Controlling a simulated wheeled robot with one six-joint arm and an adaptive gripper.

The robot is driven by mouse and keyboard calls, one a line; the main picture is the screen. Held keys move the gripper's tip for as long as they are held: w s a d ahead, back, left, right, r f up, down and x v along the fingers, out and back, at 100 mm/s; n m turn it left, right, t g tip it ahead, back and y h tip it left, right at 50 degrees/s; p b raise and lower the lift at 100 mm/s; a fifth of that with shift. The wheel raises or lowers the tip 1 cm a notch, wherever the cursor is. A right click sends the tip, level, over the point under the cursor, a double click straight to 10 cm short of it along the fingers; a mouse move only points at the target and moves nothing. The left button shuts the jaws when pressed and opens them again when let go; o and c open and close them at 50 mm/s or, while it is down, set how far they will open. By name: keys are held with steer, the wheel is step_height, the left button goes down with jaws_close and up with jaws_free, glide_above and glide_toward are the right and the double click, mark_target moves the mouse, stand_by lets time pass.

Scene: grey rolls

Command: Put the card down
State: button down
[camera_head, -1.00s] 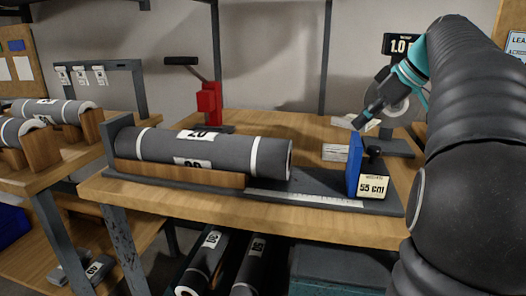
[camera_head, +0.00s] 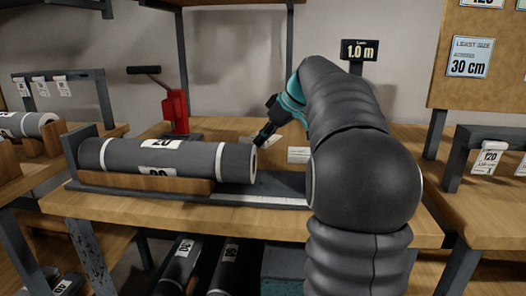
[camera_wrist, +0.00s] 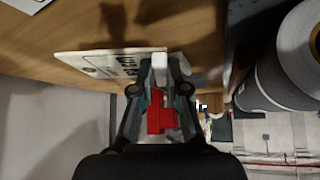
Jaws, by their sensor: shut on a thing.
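My gripper (camera_head: 262,138) is shut on a pale card (camera_head: 246,140) in the head view, over the wooden bench and just behind the right end of the large grey roll. In the wrist view, my gripper (camera_wrist: 160,75) holds the card (camera_wrist: 100,62) near one edge, and dark print shows on its face. The card appears to be over or close to the bench top; I cannot tell whether it touches it. My arm hides the right part of the bench.
The grey roll (camera_head: 165,158) lies in a cradle on the bench (camera_head: 120,199). A red hand-levered tool (camera_head: 176,110) stands behind it. Another pale label (camera_head: 298,155) is on the bench right of my gripper. A rack with tags (camera_head: 490,158) stands far right.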

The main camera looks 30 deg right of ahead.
mark_target(266, 146)
steer(key=shift+f, duration=2)
steer(key=shift+f+b, duration=0.2)
steer(key=shift+b, duration=0.2)
steer(key=c, duration=1.2)
jaws_free()
steer(key=shift+r, duration=0.4)
steer(key=p+v, duration=0.1)
steer(key=v, duration=1)
steer(key=shift+s+d+r, duration=0.15)
steer(key=shift+s+r, duration=0.05)
steer(key=shift+s, duration=0.05)
